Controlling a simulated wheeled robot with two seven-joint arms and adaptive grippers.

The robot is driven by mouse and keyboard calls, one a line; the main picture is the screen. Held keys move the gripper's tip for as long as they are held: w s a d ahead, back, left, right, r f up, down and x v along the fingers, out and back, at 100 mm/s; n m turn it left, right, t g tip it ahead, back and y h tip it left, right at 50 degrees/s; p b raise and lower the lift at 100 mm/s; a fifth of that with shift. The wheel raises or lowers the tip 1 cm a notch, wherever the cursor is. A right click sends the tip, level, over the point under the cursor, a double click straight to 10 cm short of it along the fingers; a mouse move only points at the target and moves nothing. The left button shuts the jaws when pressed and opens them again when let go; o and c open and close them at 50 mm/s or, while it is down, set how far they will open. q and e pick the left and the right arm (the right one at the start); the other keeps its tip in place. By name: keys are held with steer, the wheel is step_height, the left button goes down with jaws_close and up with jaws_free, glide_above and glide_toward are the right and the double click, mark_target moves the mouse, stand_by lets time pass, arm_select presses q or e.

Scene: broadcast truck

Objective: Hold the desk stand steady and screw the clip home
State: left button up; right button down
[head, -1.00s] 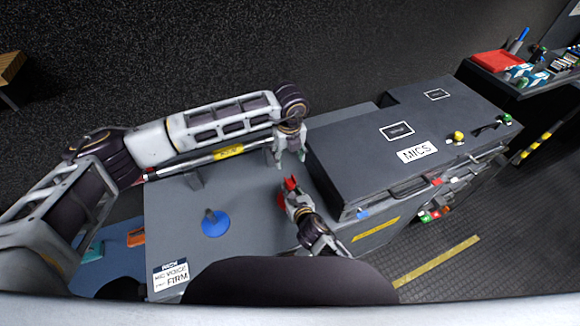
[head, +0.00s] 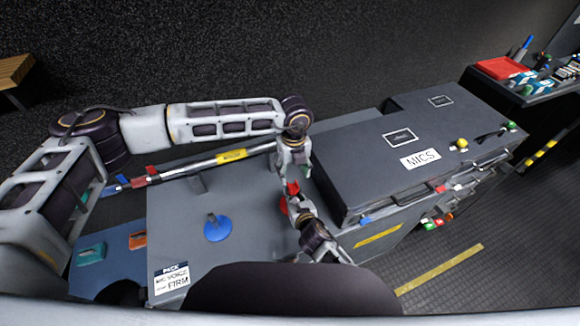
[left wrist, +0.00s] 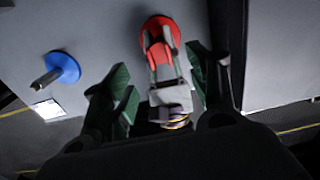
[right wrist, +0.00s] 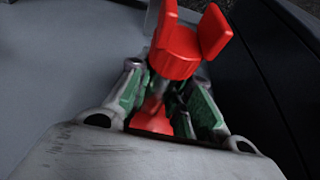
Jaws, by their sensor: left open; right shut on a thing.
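The red desk stand (head: 283,206) stands on the grey desktop, and its round base shows in the left wrist view (left wrist: 160,24). A red two-pronged clip (right wrist: 182,45) sits on top of the stand. My right gripper (right wrist: 168,92) is shut on the red stand below the clip; the fingers hide much of the post. My left gripper (head: 295,172) is open just above the clip, pointing down. In the left wrist view its green fingertips (left wrist: 160,80) are spread on either side of my right gripper and the clip, apart from them.
A blue stand (head: 217,229) with a grey post is to the left. A dark case marked MICS (head: 370,160) rises close on the right. A label card (head: 172,278) lies at the desk's front left. The desktop between the stands is clear.

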mark_target(293, 188)
arm_select(q)
steer(key=shift+f, duration=0.1)
stand_by(0.3)
steer(key=shift+f, duration=3.9)
steer(key=c, duration=1.2)
steer(key=o, duration=1)
steer(key=shift+r, duration=0.15)
steer(key=shift+r, duration=2.15)
